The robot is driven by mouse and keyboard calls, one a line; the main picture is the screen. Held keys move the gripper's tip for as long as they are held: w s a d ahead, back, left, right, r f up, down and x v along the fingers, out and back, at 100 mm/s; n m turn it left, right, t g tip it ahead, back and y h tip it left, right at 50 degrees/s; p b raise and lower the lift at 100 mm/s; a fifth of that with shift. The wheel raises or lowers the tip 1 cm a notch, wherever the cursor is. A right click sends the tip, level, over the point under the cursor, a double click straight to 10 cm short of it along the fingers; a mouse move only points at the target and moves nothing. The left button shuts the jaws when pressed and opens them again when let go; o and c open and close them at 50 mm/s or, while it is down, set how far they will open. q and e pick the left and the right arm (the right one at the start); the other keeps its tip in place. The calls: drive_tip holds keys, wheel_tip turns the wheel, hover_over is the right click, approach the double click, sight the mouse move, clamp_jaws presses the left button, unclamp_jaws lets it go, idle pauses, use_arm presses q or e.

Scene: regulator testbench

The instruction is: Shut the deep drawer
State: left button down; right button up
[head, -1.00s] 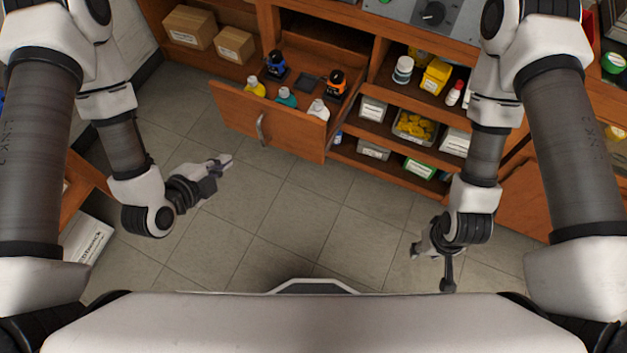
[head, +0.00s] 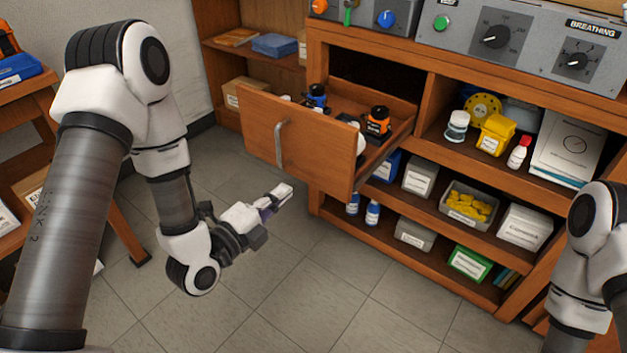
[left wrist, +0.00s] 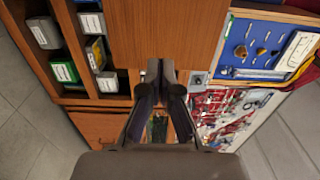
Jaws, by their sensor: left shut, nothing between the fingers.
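The deep drawer (head: 298,148) is pulled out of the wooden bench in the head view, with a tall front and a metal handle (head: 281,143). Inside it are a blue-topped item (head: 317,96), an orange-and-black item (head: 378,121) and partly hidden bottles. My left gripper (head: 286,192) is shut and empty, below and in front of the drawer front, apart from it in the head view. In the left wrist view its closed fingers (left wrist: 160,75) point toward a wooden panel (left wrist: 160,35). My right gripper is out of view; only part of its arm shows at the right edge.
The bench shelves (head: 440,205) right of the drawer hold boxes, bottles and a bin of yellow parts (head: 468,204). A control panel (head: 500,40) stands on top. Another wooden shelf unit is at the left edge. The tiled floor (head: 300,290) before the drawer is clear.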

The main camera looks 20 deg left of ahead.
sight(320, 160)
use_arm(q)
drive_tip(key=b+x, duration=0.1)
drive_tip(key=x, duration=0.9)
drive_tip(key=shift+w, duration=0.25)
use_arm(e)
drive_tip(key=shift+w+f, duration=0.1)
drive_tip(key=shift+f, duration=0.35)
